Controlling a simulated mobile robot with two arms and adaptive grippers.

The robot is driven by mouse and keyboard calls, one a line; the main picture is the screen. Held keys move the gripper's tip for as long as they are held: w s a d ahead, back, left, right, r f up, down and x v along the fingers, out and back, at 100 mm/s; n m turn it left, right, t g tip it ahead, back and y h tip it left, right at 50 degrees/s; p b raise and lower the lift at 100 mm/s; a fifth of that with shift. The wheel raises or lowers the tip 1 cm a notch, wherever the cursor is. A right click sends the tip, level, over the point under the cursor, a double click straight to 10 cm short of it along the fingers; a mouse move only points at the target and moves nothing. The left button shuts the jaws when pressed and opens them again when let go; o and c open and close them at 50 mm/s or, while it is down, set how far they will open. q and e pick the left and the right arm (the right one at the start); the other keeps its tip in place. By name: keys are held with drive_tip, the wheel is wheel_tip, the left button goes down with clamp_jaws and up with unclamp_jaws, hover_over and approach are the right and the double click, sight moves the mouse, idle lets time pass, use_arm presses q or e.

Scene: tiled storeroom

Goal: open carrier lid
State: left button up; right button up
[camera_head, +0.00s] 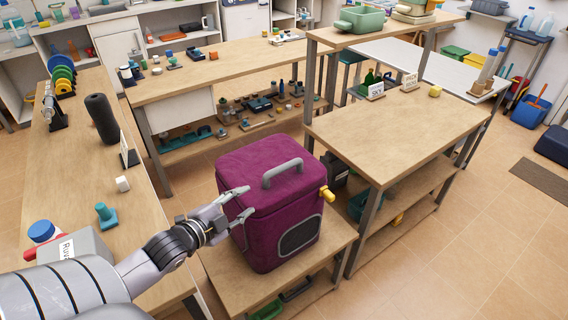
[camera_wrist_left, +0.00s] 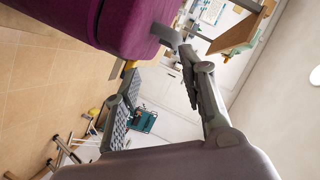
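The purple carrier (camera_head: 255,232) stands upright on a low wooden table. Its lid (camera_head: 250,165) looks shut, with a grey handle (camera_head: 282,172) on top. A yellow piece (camera_head: 327,194) sticks out at its right upper edge, and a dark mesh panel (camera_head: 298,236) is on the front. My left gripper (camera_head: 242,202) is at the carrier's left upper edge with its fingers apart and nothing between them. In the left wrist view the carrier (camera_wrist_left: 65,25) is at the upper left, close to the spread fingers; contact is unclear. My right gripper is not in view.
The low table's bare front (camera_head: 222,268) holds the carrier. A taller wooden shelf table (camera_head: 395,135) stands close on its right. A long bench (camera_head: 80,180) with a black roll (camera_head: 101,118) and small items runs along the left. Tiled floor (camera_head: 440,265) is clear at the right.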

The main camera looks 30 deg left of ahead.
sight(282, 168)
use_arm(q)
drive_tip(key=shift+m+t+h, duration=0.3)
drive_tip(key=shift+m+t, duration=0.1)
drive_tip(key=x, duration=0.6)
drive_tip(key=r+x, duration=0.1)
drive_tip(key=x, duration=0.4)
drive_tip(key=r+p+x, duration=0.1)
drive_tip(key=x, duration=0.5)
drive_tip(key=shift+w+a, duration=0.1)
drive_tip(key=shift+w, duration=0.5)
drive_tip(key=shift+c, duration=0.2)
clamp_jaws()
